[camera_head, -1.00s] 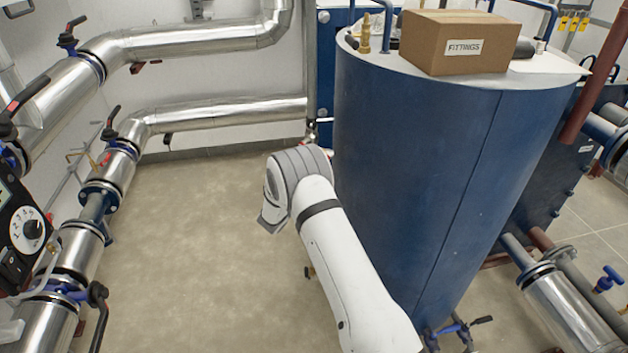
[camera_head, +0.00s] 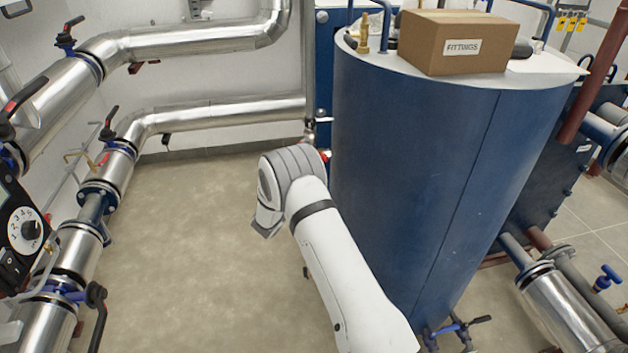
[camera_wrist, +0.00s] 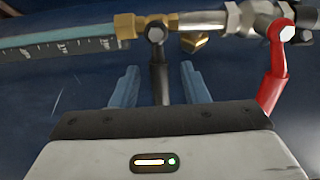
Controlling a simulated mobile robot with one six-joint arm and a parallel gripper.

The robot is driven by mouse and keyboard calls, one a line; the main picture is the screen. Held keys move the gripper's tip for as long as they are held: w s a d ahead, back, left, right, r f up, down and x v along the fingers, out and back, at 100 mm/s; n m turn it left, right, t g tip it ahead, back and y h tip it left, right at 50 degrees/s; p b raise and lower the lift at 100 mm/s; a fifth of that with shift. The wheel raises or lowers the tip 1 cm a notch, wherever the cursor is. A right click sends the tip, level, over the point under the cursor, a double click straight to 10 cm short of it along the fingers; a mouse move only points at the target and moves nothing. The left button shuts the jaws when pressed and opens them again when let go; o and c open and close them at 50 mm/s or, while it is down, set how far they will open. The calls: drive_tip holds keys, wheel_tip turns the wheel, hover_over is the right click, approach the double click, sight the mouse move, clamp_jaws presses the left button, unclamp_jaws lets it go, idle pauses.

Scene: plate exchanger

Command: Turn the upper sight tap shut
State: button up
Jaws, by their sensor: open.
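In the wrist view a tap with a black lever (camera_wrist: 158,72) sits on a metal and brass fitting line, beside the end of a graduated sight glass (camera_wrist: 60,50). It looks like the sight tap, but I cannot tell from the picture whether it is the upper one. My gripper (camera_wrist: 159,84) is open, with one blue finger on each side of the black lever. I cannot tell whether either finger touches it.
A red lever (camera_wrist: 276,72) on the same line stands close to the right of my gripper. A brass nut (camera_wrist: 195,42) lies between them. The blue tank (camera_head: 420,170) stands right of my arm, with a carton (camera_head: 457,42) on top. Floor on the left is clear.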

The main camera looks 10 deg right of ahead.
drive_tip(key=v, duration=0.5)
drive_tip(key=shift+s+a, duration=0.2)
drive_tip(key=shift+s, duration=0.05)
